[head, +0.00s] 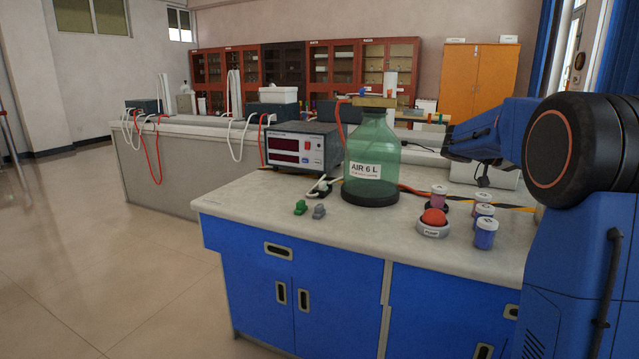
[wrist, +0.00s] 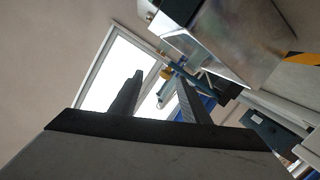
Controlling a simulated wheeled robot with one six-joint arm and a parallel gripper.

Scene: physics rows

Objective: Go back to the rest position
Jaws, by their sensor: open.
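My gripper (wrist: 159,80) shows in the wrist view with its two dark fingers apart and nothing between them. In the head view my blue arm comes in from the right and reaches left over the back right of the bench (head: 250,197). The gripper end there is small and dark, and its fingers cannot be made out. It is right of the green glass bottle (head: 372,150) labelled AIR 6 L and apart from it. The wrist view looks past the fingers towards a bright window (wrist: 108,72) and a shiny metal box (wrist: 225,38).
A meter box (head: 303,148) stands left of the bottle. A red push button (head: 433,217) and several small lidded jars (head: 485,233) stand at the bench's right. A green piece (head: 300,207) and a grey piece (head: 319,211) lie near the front. Floor at left is clear.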

